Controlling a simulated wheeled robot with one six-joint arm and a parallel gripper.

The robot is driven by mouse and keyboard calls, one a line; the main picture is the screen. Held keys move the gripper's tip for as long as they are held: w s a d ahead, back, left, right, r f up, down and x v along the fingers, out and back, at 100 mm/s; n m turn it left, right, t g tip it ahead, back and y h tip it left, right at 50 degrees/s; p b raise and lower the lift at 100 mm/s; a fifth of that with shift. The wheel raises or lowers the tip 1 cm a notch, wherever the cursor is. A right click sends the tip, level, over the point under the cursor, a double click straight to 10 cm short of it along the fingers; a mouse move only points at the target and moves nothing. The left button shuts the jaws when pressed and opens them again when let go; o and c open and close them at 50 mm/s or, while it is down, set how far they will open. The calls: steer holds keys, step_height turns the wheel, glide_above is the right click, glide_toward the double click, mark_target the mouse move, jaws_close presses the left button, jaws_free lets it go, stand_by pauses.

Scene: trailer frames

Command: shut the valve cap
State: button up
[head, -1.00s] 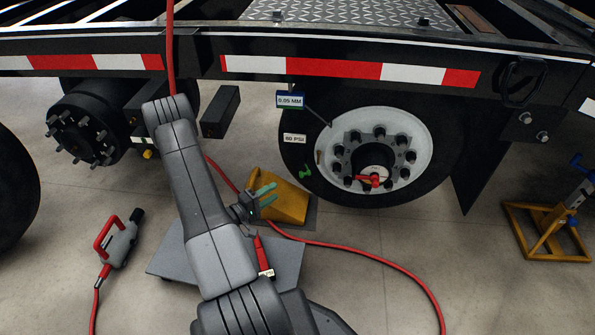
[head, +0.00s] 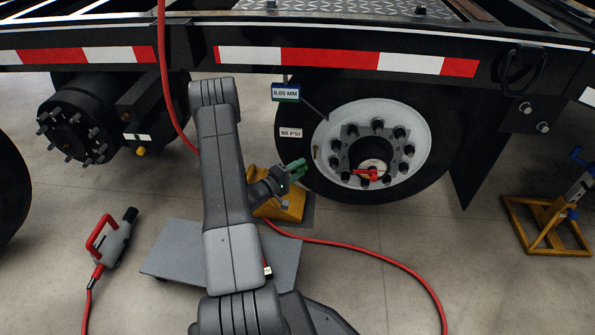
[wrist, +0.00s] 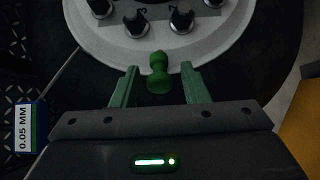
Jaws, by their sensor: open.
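In the wrist view a small green knob-shaped piece (wrist: 159,72), which looks like the valve cap, sits in front of the white wheel rim (wrist: 100,45). My gripper (wrist: 159,80) is open, with one green finger on each side of it and visible gaps on both sides. In the head view my gripper (head: 295,168) is at the lower left of the tire (head: 290,190), and the green piece cannot be told apart from the green fingers. A short brass-coloured stem (head: 314,152) shows on the rim's left side. Contact is not visible.
A yellow chock (head: 285,208) stands below my gripper. A red hose (head: 370,255) crosses the floor, and a grey plate (head: 170,260) lies at left. A yellow stand (head: 548,225) is at right.

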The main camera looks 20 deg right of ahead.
steer(key=shift+c, duration=0.2)
jaws_close()
steer(key=shift+s+t, duration=0.1)
steer(key=shift+t, duration=0.2)
steer(key=d+n+t+y+b, duration=0.5)
steer(key=d+n+t+y, duration=0.1)
steer(key=n+t+y, duration=0.5)
steer(key=shift+n+y, duration=1.1)
steer(key=shift+y, duration=1.3)
steer(key=shift+s, duration=0.1)
steer(key=shift+o, duration=0.2)
jaws_free()
